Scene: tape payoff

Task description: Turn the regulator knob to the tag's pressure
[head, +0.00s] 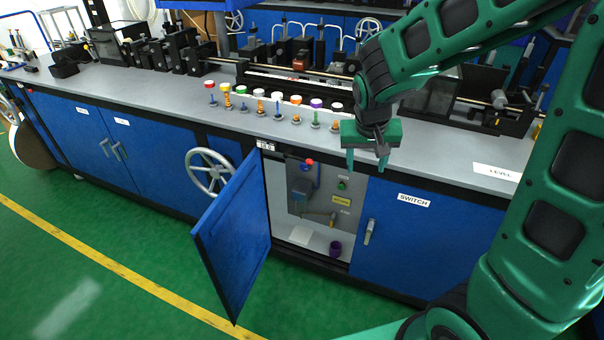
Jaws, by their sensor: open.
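My green gripper (366,162) is open and empty, pointing down. In the picture it is above and to the right of the open cabinet bay. Inside the bay is a grey-blue device (301,190) with a round blue part at its top, which may be the regulator knob; I cannot tell for sure. A red knob (309,161) and a green button (341,184) are near it. A yellow tag (341,199) is on the inner panel, its writing too small to read. A small white label (265,146) with digits sits above the bay.
A blue cabinet door (232,240) stands open to the left of the bay. Several coloured-top posts line the grey counter (160,95). A handwheel (208,172) is on the front. The green floor ahead is clear.

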